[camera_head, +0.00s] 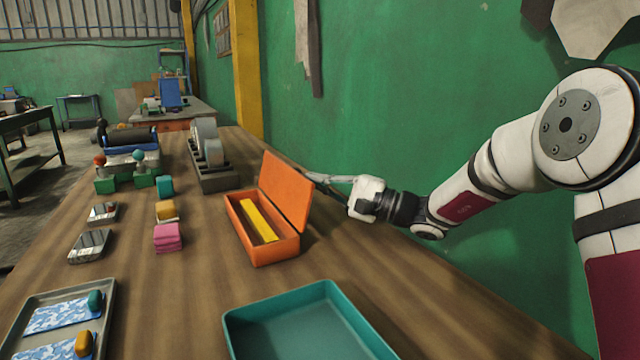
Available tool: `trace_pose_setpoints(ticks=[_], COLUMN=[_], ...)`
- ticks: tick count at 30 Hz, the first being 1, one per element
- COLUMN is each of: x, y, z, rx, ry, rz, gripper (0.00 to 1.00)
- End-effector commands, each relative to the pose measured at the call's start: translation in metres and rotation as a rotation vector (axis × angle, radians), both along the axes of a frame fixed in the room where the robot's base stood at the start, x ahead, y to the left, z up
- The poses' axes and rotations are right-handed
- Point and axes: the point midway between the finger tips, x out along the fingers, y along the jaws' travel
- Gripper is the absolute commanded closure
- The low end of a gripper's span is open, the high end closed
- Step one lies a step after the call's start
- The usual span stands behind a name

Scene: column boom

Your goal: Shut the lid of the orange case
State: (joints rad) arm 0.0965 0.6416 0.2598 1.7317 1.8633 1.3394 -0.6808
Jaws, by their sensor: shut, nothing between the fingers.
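The orange case (275,249) stands on the wooden bench in the middle of the view. Its lid (286,192) is raised, standing up along the case's right side and leaning back a little. A yellow bar (259,221) lies inside the case. My gripper (309,174) is shut and empty, reaching in from the right, with its fingers pointing left behind the lid's upper edge. The lid may hide the fingertips, and I cannot tell whether they touch it.
A teal tray (291,311) lies in front of the case. Pink (167,238), yellow and teal blocks stand to its left. A grey rack with discs (210,160) stands behind. The green wall (400,90) runs close along the right.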

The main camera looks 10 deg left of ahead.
Motion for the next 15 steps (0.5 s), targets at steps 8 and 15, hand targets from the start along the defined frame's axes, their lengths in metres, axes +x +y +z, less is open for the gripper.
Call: trace_pose_setpoints(ticks=[8,15], x=[-0.0008,-0.0019], y=[0.0008,0.0025], z=[0.0024,0.0056], rx=[-0.02,-0.056], ry=[-0.015,-0.038], rz=[0.001,0.001], gripper=[1.0,1.0])
